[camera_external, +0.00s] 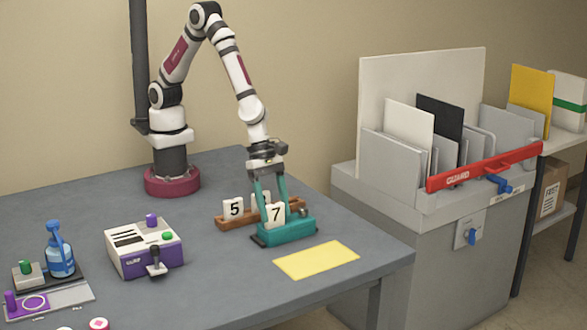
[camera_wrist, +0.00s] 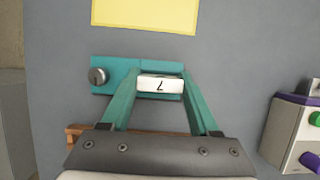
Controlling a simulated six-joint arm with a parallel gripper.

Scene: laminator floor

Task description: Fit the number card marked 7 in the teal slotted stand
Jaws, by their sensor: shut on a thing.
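The white number card marked 7 (camera_external: 276,215) is upright between the teal fingers of my gripper (camera_external: 271,208), which is shut on it. The teal slotted stand (camera_external: 290,232) sits on the table, with a grey knob at its right end in the external view. The card's lower edge meets the stand's top in that view; how deep it sits in the slot is hidden. In the wrist view, the card (camera_wrist: 161,84) shows from above, over the stand (camera_wrist: 117,67), lined up with its length, between my fingertips (camera_wrist: 160,87).
A brown rack (camera_external: 226,222) behind the stand holds a card marked 5 (camera_external: 233,208) and another card mostly hidden by my gripper. A yellow sheet (camera_external: 316,260) lies in front of the stand. A white and purple device (camera_external: 145,248) stands to the left, with clear table between.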

